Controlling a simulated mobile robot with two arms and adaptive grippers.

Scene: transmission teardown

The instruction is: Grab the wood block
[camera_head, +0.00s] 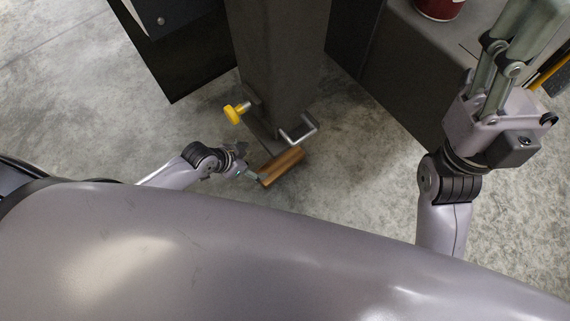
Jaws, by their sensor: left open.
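The wood block (282,167) is a brown, elongated piece low down at the foot of the dark grey column, just below a metal handle. My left gripper (250,164) comes in from the left and is open, with its fingertips close to the block's left end. I cannot tell whether they touch it. My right gripper (508,45) is at the upper right, away from the block. Its fingers point up and run toward the top edge, so its opening is unclear.
The dark grey column (280,60) stands behind the block, with a yellow knob (234,115) and a bent metal handle (299,131) at its foot. Dark cabinets flank it. A red can (439,8) stands on the right bench. Bare concrete floor lies around the block.

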